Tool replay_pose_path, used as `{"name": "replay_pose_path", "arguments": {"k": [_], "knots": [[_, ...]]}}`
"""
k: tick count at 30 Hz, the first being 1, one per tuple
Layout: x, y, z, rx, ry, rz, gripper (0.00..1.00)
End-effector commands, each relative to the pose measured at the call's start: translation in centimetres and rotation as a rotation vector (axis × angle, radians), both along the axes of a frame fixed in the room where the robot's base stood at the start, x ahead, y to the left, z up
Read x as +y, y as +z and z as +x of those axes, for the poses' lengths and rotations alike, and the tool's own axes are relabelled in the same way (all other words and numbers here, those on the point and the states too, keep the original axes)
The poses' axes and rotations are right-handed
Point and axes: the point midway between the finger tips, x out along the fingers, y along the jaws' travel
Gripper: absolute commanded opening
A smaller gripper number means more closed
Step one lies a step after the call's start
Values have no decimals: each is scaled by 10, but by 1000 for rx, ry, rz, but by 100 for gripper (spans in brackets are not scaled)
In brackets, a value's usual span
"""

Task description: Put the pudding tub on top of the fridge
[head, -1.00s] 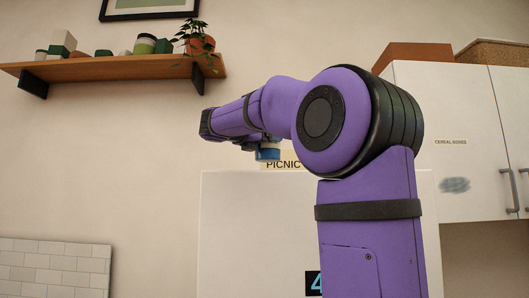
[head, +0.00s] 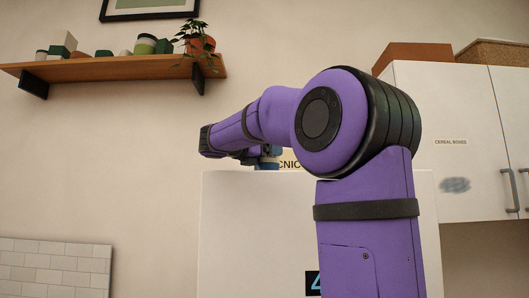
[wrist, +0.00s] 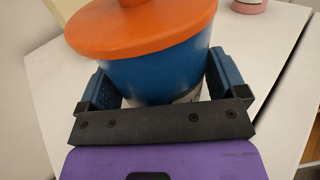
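The pudding tub (wrist: 155,70) is blue with a wide orange lid and a pale lower part. In the wrist view it stands upright between the blue fingers of my gripper (wrist: 160,88), which hug its sides. In the head view a small blue part at my gripper (head: 266,163) shows right by the top edge of the white fridge (head: 250,235); the lid is hidden there. White top surface (wrist: 60,100) lies under the tub in the wrist view. I cannot tell whether the tub's base touches it.
A pink-sided item (wrist: 250,6) stands farther back in the wrist view. A sign (head: 290,164) is partly hidden behind my arm. A wall shelf (head: 120,68) with pots and a plant is at the upper left. White cabinets (head: 460,130) with boxes on top are at the right.

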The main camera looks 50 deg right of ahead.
Motion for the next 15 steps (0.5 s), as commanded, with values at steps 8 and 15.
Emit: {"name": "replay_pose_path", "arguments": {"k": [8, 15], "knots": [[0, 1, 0, 0, 0, 0, 100], [23, 4, 2, 0, 4, 0, 100]]}}
